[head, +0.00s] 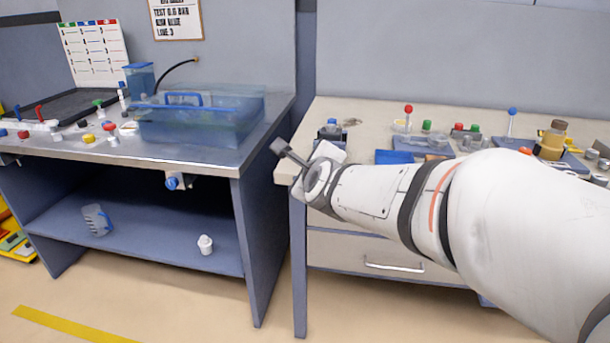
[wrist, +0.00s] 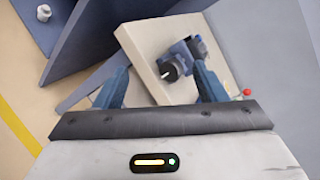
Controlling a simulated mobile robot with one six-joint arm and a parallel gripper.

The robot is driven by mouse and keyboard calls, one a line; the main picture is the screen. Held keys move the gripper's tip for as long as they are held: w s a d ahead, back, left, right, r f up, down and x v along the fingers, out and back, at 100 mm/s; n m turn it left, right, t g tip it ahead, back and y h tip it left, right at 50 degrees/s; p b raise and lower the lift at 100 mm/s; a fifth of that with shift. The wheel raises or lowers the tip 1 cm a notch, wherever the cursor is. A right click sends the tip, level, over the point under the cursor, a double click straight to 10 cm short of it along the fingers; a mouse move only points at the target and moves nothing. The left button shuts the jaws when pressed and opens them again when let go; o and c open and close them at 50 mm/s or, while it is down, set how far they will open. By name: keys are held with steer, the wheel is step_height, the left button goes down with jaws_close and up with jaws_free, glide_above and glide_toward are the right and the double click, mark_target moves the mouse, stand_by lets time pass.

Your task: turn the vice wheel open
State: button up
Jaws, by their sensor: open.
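The vice (head: 331,129) is a small blue block with dark parts at the left end of the right bench, partly hidden behind my wrist in the head view. In the wrist view the blue vice (wrist: 195,49) sits near the bench corner, with its dark round wheel (wrist: 169,71) facing me. My gripper (wrist: 161,70) is open and empty. Its two blue-grey fingers frame the wheel in the picture, the right one overlapping the vice. The wheel looks farther off than the fingertips, and I see no contact. In the head view my gripper (head: 286,152) is by the bench's left edge.
The right bench (head: 287,172) also carries a blue tray (head: 394,157), red and blue knobs, and an amber container (head: 552,140). The left bench (head: 190,154) holds a clear blue tank (head: 205,118). A gap separates the benches.

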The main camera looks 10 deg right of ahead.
steer(key=w+d+f+m+t+h+b, duration=0.1)
steer(key=w+d+f+m+h+b, duration=0.1)
steer(key=m, duration=0.6)
steer(key=w+d+f+m+t+h+b, duration=0.2)
steer(key=w+d+f+m+h+b, duration=0.1)
steer(key=w+m+b, duration=0.5)
step_height(320, 180, down, 3)
steer(key=shift+w+d+r+h+b, duration=0.2)
steer(key=shift+w+h+b, duration=0.4)
steer(key=shift+w, duration=0.55)
steer(key=shift+c, duration=0.4)
steer(key=shift+f, duration=0.1)
steer(key=c, duration=0.9)
